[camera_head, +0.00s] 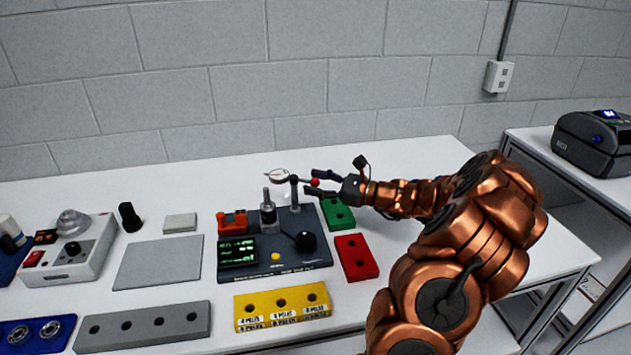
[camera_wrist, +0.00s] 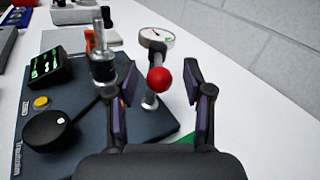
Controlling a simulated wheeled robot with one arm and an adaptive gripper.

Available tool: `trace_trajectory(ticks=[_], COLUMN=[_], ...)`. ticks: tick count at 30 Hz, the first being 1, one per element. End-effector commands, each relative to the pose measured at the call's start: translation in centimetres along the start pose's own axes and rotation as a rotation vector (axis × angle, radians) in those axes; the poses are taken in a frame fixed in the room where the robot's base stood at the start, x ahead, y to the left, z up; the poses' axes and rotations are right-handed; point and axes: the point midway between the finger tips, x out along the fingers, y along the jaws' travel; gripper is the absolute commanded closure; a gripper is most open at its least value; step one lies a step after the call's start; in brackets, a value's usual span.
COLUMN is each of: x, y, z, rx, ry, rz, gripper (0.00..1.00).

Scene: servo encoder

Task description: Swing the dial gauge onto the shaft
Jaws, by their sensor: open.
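The dial gauge (camera_head: 279,174) has a round white face and sits on an arm atop a post on the dark test station (camera_head: 290,262). Its arm ends in a red ball (camera_head: 315,182). In the wrist view the gauge (camera_wrist: 156,38) is beyond the red ball (camera_wrist: 159,80). The shaft (camera_head: 267,197) stands upright on a grey cylindrical body, left of the gauge post; it also shows in the wrist view (camera_wrist: 103,55). My gripper (camera_head: 312,182) comes in from the right. Its fingers are open on either side of the red ball, with gaps visible in the wrist view (camera_wrist: 163,85).
The table behind the station is clear.

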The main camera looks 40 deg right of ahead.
Motion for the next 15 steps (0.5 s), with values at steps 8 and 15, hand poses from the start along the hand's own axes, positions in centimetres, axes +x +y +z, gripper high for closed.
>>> trace_trajectory(ticks=[8,15], x=[0.37,0.36], y=[0.01,0.02], z=[-0.02,-0.03], rx=[0.0,0.0], ry=[0.0,0.0], rz=[0.0,0.0], gripper=[0.49,0.68])
